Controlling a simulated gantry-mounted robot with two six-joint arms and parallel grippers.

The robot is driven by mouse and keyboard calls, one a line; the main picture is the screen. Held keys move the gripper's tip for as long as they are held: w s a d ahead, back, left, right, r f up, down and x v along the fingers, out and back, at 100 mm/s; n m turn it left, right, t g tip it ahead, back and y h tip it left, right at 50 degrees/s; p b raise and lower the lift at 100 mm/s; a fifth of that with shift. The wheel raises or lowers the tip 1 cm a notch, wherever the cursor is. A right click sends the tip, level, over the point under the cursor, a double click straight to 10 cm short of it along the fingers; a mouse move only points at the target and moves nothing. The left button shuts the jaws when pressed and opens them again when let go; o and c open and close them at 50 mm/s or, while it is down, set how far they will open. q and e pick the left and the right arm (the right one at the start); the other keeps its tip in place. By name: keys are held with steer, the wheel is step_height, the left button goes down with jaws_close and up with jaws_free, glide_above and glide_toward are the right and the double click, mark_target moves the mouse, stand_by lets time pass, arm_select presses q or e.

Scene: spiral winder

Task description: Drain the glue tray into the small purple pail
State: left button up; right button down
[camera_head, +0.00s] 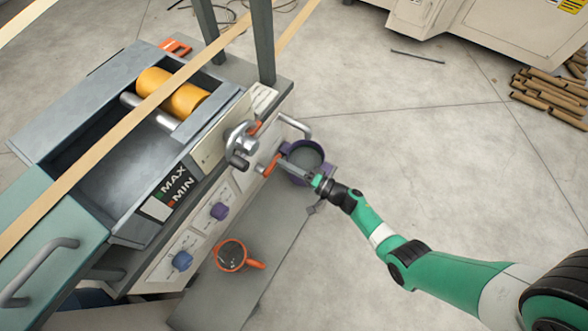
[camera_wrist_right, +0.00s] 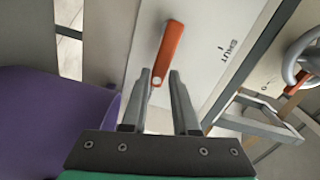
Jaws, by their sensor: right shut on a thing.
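I cannot tell the glue level. The small purple pail (camera_head: 303,165) stands below the bent grey pipe at the machine's side; its purple wall fills the left of the right wrist view (camera_wrist_right: 50,120). An orange lever (camera_wrist_right: 170,50) sits on the white panel beside a SHUT mark. My right gripper (camera_head: 292,168) is at the lever beside the pail; in the wrist view its fingertips (camera_wrist_right: 160,75) are shut on the lever's near end. My left gripper is not in view.
An orange cup with a handle (camera_head: 230,255) stands on the low grey shelf (camera_head: 225,295). Open floor lies to the right.

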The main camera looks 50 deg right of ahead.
steer(key=shift+w+r, duration=0.1)
steer(key=shift+w, duration=0.2)
stand_by(0.6)
steer(key=c, duration=1)
jaws_free()
steer(key=shift+o, duration=1.2)
steer(key=shift+s, duration=0.15)
steer(key=shift+o, duration=0.2)
arm_select(q)
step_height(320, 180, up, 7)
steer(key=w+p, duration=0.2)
steer(key=p, duration=0.4)
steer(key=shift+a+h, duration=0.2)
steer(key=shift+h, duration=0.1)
arm_select(e)
steer(key=s+d, duration=0.1)
steer(key=s, duration=0.9)
steer(key=shift+d+r, duration=0.25)
steer(key=shift+r, duration=0.05)
arm_select(q)
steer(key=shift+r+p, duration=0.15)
steer(key=shift+p, duration=0.15)
arm_select(e)
steer(key=shift+s, duration=0.15)
